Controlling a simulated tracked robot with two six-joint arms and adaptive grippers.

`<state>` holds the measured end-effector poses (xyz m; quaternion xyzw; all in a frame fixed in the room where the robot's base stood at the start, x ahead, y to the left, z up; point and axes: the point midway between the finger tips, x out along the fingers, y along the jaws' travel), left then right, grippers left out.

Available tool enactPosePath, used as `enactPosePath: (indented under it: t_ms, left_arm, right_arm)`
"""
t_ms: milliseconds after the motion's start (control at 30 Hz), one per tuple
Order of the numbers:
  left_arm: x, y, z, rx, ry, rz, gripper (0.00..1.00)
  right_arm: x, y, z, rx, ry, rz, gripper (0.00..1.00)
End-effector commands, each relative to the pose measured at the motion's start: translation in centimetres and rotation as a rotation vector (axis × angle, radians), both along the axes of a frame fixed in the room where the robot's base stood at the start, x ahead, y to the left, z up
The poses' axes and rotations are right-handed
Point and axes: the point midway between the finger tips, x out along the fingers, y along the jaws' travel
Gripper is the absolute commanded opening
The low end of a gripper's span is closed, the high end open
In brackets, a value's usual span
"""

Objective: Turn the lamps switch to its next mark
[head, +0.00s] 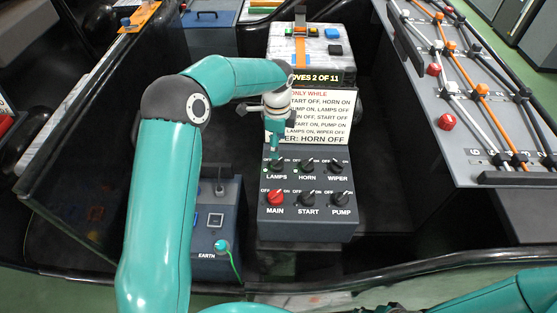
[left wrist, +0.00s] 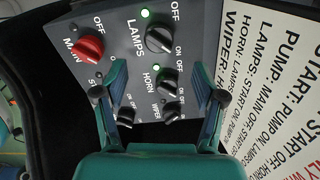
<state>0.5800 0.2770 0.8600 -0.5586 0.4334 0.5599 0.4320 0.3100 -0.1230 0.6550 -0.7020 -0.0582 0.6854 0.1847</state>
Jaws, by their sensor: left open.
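The lamps switch (head: 277,166) is a black knob at the top left of a dark switch panel (head: 308,228). In the left wrist view the lamps knob (left wrist: 160,40) has OFF and ON marks and a lit green light beside it; I cannot tell its exact mark. My left gripper (head: 277,153) points down at the panel close to the lamps knob, partly covering it in the head view. In the left wrist view the left gripper (left wrist: 157,78) is open, its fingers apart with nothing clamped between them. My right gripper does not show.
Close by are the horn knob (left wrist: 167,82), wiper knob (left wrist: 171,112), red main knob (left wrist: 89,47), start knob (head: 307,199) and pump knob (head: 340,199). A white rule sign (head: 325,118) stands behind the panel. An EARTH box (head: 216,262) with a green cable is at left.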

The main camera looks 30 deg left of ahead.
Motion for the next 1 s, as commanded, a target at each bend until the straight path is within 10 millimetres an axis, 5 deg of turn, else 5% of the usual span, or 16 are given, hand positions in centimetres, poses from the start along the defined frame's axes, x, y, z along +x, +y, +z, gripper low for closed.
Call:
enactPosePath:
  t_ms: [400,867,1000]
  left_arm:
    - [0.0,-0.1,-7.4,0.000,0.001,-0.001,0.70]
    - [0.0,-0.1,-8.6,0.000,-0.001,-0.002,0.70]
    - [0.1,-0.1,-8.5,0.000,-0.001,-0.002,0.47]
  right_arm:
    - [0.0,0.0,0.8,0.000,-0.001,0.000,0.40]
    - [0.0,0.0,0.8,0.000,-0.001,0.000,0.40]
    - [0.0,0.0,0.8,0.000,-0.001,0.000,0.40]
